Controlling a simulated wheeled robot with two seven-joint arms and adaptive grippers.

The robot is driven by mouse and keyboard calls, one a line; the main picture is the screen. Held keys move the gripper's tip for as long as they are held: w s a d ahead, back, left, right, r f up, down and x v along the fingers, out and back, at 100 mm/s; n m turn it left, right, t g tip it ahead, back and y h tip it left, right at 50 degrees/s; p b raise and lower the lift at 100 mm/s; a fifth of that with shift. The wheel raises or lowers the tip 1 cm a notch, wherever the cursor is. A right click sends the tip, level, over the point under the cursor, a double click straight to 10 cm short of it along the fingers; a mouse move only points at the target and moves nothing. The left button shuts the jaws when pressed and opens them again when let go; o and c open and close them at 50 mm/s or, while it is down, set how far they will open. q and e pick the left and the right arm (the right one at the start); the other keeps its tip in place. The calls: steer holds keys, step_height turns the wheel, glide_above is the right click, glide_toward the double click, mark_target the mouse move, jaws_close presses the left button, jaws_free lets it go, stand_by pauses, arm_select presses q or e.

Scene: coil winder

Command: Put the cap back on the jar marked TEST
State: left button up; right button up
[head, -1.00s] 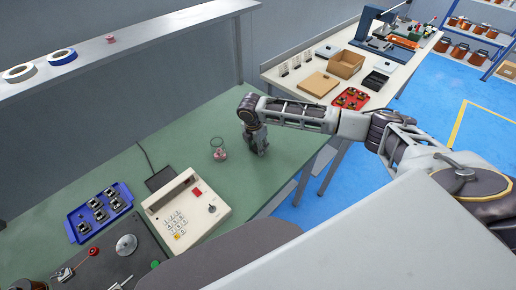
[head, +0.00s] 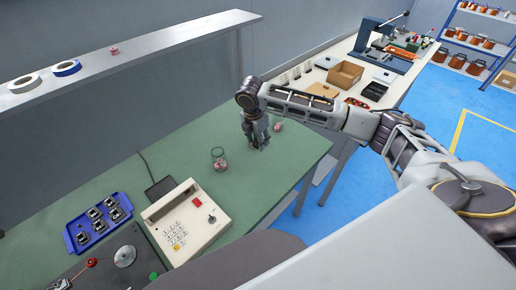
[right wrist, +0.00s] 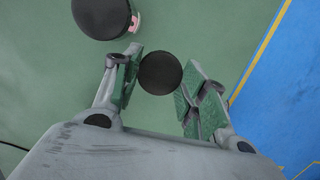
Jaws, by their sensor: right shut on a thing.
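In the head view my right gripper (head: 261,147) points down over the green bench. In the right wrist view its fingers (right wrist: 160,85) stand either side of a dark round cap (right wrist: 160,73), seen from above. A small glass jar (head: 219,159) with pinkish contents and an open-looking rim stands left of the gripper, apart from it. Another pinkish jar (head: 278,127) stands just right of and behind the gripper. A larger dark round top (right wrist: 102,17) with a pink patch beside it shows at the wrist view's upper left. No TEST marking is legible. My left gripper is not in view.
A beige keypad box (head: 185,222) and a blue tray (head: 98,222) of small parts lie to the left. A wall shelf (head: 150,43) holds tape rolls. A second bench (head: 340,50) stands at the back right. The bench's front edge borders blue floor.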

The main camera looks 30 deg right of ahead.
step_height(320, 180, up, 8)
steer(key=shift+r, duration=0.2)
stand_by(0.5)
